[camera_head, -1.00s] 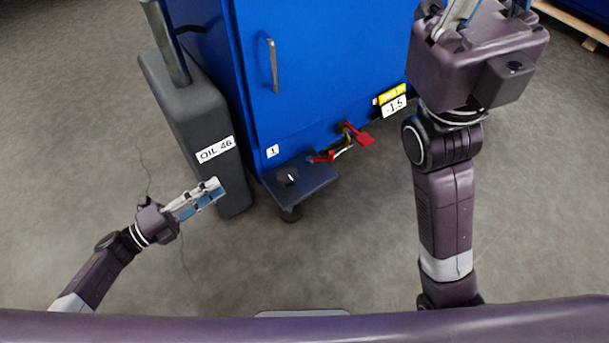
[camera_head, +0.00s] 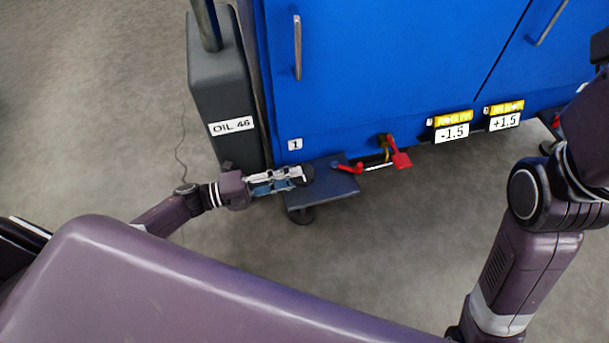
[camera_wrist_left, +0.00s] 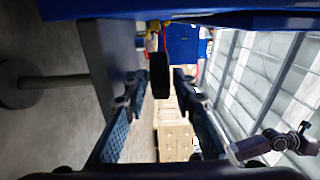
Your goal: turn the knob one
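The black knob (camera_head: 307,173) sits on a dark plate (camera_head: 330,192) that sticks out from the foot of the blue cabinet, below the white label 1 (camera_head: 295,144). My left gripper (camera_head: 298,176) reaches in from the left with its fingertips at the knob and partly covers it. In the left wrist view the knob (camera_wrist_left: 160,76) shows edge-on between the two spread fingers of my left gripper (camera_wrist_left: 159,84). A gap shows on both sides, so the gripper is open and not closed on it. My right arm is at the right, its gripper out of view.
A dark grey OIL 46 tank (camera_head: 222,90) stands left of the blue cabinet (camera_head: 390,70), close to my left wrist. A red lever (camera_head: 401,160) is just right of the plate. Labels -1.5 (camera_head: 452,133) and +1.5 (camera_head: 505,121) are farther right. The front floor is clear.

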